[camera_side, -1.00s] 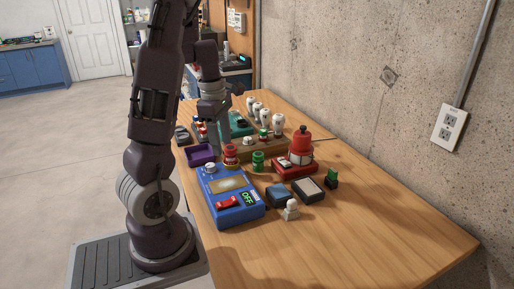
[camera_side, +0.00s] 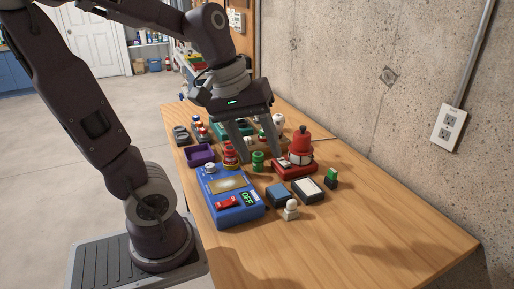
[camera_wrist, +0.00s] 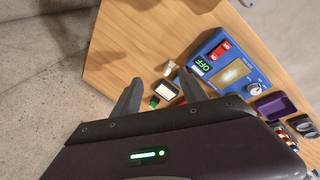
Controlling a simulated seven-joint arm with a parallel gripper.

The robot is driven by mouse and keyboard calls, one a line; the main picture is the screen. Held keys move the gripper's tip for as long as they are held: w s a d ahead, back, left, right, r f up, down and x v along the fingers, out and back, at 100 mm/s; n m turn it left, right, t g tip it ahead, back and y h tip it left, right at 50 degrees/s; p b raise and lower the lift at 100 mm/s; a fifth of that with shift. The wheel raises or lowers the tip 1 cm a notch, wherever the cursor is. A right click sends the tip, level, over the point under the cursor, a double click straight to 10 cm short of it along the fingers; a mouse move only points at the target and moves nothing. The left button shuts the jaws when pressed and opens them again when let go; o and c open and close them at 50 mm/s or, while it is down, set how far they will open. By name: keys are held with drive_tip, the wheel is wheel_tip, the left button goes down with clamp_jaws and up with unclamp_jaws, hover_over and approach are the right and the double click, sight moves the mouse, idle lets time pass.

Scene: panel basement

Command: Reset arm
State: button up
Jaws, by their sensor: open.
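My gripper (camera_side: 258,150) is open and empty above the table. In the side view its fingers point down, in front of the wooden block with white knobs and left of the red device. In the wrist view the two fingers (camera_wrist: 158,98) stand apart, with a small black box with a white face (camera_wrist: 167,91) and a green-topped block (camera_wrist: 154,102) showing between them. The blue panel (camera_side: 237,205) with a red switch and a green OFF display sits at the table's near left side. The fingertips partly hide the objects behind them.
The wooden table (camera_side: 370,215) has free room at the right and front. A red device (camera_side: 298,155), a green cylinder (camera_side: 258,161), a purple tray (camera_side: 200,154), a blue-topped box (camera_side: 279,194) and a white piece (camera_side: 290,209) stand close together. A concrete wall (camera_side: 350,70) borders the back.

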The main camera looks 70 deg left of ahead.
drive_tip(key=shift+s+d+r+m, duration=0.2)
drive_tip(key=shift+s+d+m, duration=0.1)
drive_tip(key=shift+d+m, duration=0.3)
drive_tip(key=s+d+m+t+y, duration=0.1)
drive_tip(key=s+d+m+t, duration=0.1)
drive_tip(key=s+d+m, duration=0.3)
drive_tip(key=s+m, duration=0.1)
drive_tip(key=m, duration=0.3)
drive_tip(key=shift+d+r, duration=0.3)
drive_tip(key=shift+r, duration=0.05)
